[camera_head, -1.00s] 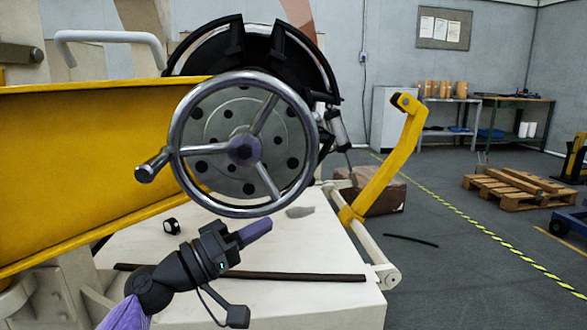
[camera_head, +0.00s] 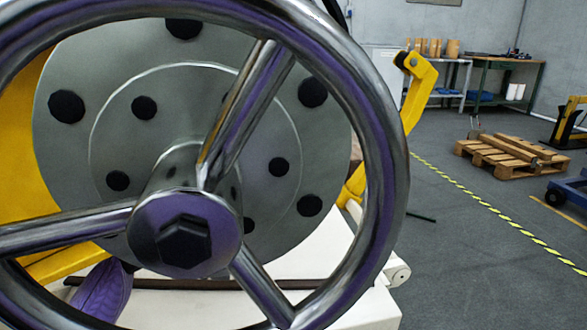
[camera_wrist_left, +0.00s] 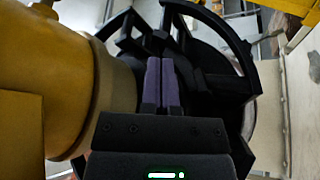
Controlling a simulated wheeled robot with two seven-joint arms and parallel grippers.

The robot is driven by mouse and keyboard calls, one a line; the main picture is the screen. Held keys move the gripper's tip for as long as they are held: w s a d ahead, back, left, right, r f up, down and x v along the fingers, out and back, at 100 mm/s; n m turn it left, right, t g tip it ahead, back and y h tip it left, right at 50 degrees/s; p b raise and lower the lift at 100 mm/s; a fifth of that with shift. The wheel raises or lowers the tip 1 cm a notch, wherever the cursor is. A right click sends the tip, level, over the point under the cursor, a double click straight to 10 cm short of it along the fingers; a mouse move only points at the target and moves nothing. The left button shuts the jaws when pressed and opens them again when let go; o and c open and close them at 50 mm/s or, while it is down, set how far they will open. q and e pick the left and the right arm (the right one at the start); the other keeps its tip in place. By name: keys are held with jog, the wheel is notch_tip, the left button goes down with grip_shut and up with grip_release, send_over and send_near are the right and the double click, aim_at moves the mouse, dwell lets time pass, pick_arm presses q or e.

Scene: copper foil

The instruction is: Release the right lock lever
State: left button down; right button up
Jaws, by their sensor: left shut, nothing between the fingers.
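A bent yellow lever (camera_head: 418,98) stands upright on the right in the head view, partly hidden by the handwheel's rim. I cannot tell for sure whether it is the right lock lever. A large chrome handwheel (camera_head: 395,170) fills the left and middle of that view, in front of a grey disc (camera_head: 75,150) with black bolts. A purple part of my left arm shows through the wheel's spokes. My left gripper (camera_wrist_left: 161,75) shows in the left wrist view, its purple fingers shut and empty. Dark curved frame parts lie beyond its tips. My right gripper is not in view.
A thick yellow cylinder (camera_wrist_left: 55,75) stands close on the left in the left wrist view. In the head view, a wooden pallet (camera_head: 510,160) and workbenches (camera_head: 505,85) are at the right back. Grey floor with a striped line is open right of the machine.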

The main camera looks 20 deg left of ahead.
pick_arm(q)
jog(key=w+d+b, duration=0.1)
jog(key=w+d, duration=0.4)
jog(key=d, duration=0.2)
jog(key=shift+w+d+r, duration=0.2)
jog(key=shift+w+d, duration=0.05)
jog(key=shift+w, duration=0.15)
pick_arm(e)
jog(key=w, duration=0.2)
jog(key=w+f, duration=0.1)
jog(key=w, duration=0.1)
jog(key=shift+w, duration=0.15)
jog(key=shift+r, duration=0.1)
